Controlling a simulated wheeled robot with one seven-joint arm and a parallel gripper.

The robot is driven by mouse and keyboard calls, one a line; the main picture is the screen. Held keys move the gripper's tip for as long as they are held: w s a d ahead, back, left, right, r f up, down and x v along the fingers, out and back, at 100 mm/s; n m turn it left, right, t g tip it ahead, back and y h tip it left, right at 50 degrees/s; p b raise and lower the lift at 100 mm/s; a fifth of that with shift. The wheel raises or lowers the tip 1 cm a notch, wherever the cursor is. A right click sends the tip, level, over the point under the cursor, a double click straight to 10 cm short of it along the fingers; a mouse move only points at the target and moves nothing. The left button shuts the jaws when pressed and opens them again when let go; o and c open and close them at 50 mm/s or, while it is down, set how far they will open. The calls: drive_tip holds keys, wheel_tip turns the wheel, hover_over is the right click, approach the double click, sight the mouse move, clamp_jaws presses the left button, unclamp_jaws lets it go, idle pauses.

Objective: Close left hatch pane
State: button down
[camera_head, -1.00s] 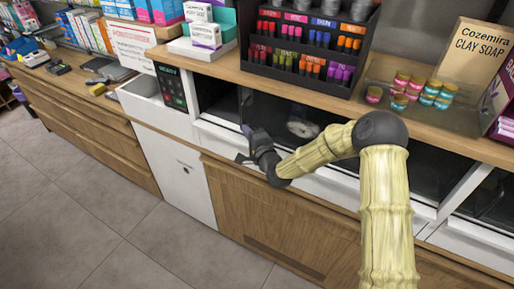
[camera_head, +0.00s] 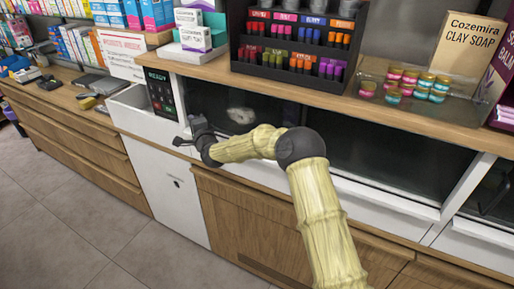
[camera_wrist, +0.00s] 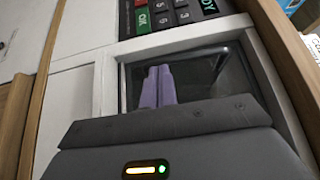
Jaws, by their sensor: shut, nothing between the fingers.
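The left hatch pane (camera_head: 275,108) is a dark glass sheet in a white-framed hatch under the wooden counter. A pale round shape shows in it. My gripper (camera_head: 196,119) is at the pane's left end, close to the hatch's left frame post, and covers part of that corner. In the wrist view my gripper (camera_wrist: 160,85) shows two purple fingers pressed together with nothing between them. They reach into the white frame (camera_wrist: 105,90), in front of dark glass with a dark edge. Whether the fingertips touch the pane, and whether any gap remains, I cannot tell.
A keypad (camera_head: 160,92) reading READY is left of the hatch, beside a white open drawer (camera_head: 138,108). A lipstick rack (camera_head: 295,48) and small jars (camera_head: 410,85) stand on the counter above. The floor (camera_head: 110,225) at the left is clear.

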drive_tip(key=shift+w+a+r, duration=0.1)
drive_tip(key=shift+w+r, duration=0.2)
drive_tip(key=shift+w, duration=0.3)
drive_tip(key=shift+w, duration=0.1)
drive_tip(key=w+d+b+v, duration=0.1)
drive_tip(key=b+v, duration=0.5)
drive_tip(key=v, duration=0.7)
drive_tip(key=shift+d+f, duration=0.3)
drive_tip(key=shift+d, duration=0.4)
